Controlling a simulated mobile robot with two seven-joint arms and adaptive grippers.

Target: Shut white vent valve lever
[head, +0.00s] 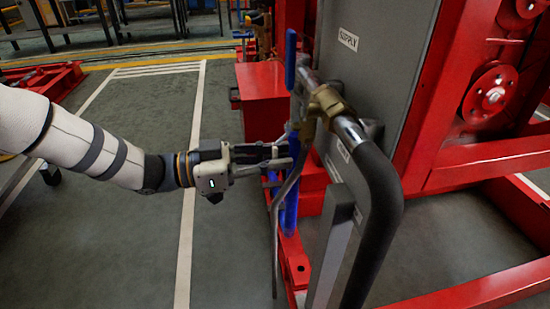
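My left gripper (284,156) reaches in from the left at mid-height, its fingers pointing right at the pipework beside the grey panel. Its fingertips overlap a blue part (289,195) in the picture; I cannot tell whether they touch it or whether they are closed. A blue lever (290,58) stands upright above, beside a brass valve (326,103) on a metal pipe. I cannot make out a white lever; it may be hidden behind the fingers or pipes. My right gripper is not in view.
A thick black hose (382,200) curves down in front of the grey panel (375,60) labelled "SUPPLY". A red frame (485,160) surrounds the panel, and a red box (264,95) stands behind the gripper.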

